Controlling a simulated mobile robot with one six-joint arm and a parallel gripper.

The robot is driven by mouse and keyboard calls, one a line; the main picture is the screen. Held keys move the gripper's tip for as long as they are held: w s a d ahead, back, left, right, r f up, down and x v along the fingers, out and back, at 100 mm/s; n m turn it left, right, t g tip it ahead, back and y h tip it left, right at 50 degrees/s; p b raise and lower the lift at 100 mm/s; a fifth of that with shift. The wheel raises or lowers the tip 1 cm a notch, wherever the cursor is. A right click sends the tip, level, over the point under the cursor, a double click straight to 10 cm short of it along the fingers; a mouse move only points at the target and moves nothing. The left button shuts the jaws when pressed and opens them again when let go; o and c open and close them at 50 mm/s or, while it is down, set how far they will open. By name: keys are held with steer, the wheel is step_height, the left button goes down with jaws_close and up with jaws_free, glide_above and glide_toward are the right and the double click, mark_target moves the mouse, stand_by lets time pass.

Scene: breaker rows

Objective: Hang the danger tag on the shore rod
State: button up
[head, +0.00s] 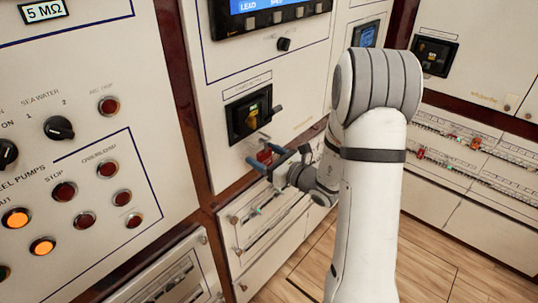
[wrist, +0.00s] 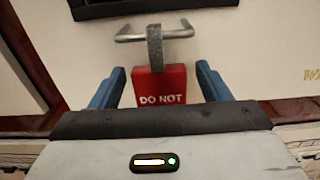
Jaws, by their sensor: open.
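The red danger tag (wrist: 160,85), lettered "DO NOT", hangs by a grey strap (wrist: 154,45) looped over a bent metal rod (wrist: 182,33) on the pale panel. The rod has upturned ends, and the strap sits near its middle. In the head view the tag (head: 264,156) is a small red patch below the black breaker switch. My gripper (wrist: 160,70) is open, with one blue finger on each side of the tag. A gap shows between each finger and the tag. The tag's lower end is hidden behind my gripper's body. In the head view my gripper (head: 276,162) is close to the panel.
A black breaker switch (head: 248,116) with a protruding handle sits just above the tag. A panel with lamps and knobs (head: 60,128) stands at the left. Long breaker rows (head: 470,145) run along the right wall. Wood floor (head: 425,255) is clear at the right.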

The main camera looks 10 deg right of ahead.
steer(key=b+v, duration=0.1)
steer(key=v, duration=0.7)
steer(key=s+a+r+n+g+y, duration=0.1)
steer(key=s+a+r+n+g, duration=0.1)
steer(key=s+a+n+g, duration=1.15)
steer(key=s+d+n+g+h, duration=0.1)
steer(key=s+d+n+h, duration=0.2)
steer(key=s+n+h, duration=0.35)
steer(key=s+d+r+n+t+h, duration=0.2)
steer(key=d+n+h, duration=0.3)
steer(key=d+n, duration=0.2)
steer(key=shift+n, duration=0.9)
steer(key=shift+t, duration=0.25)
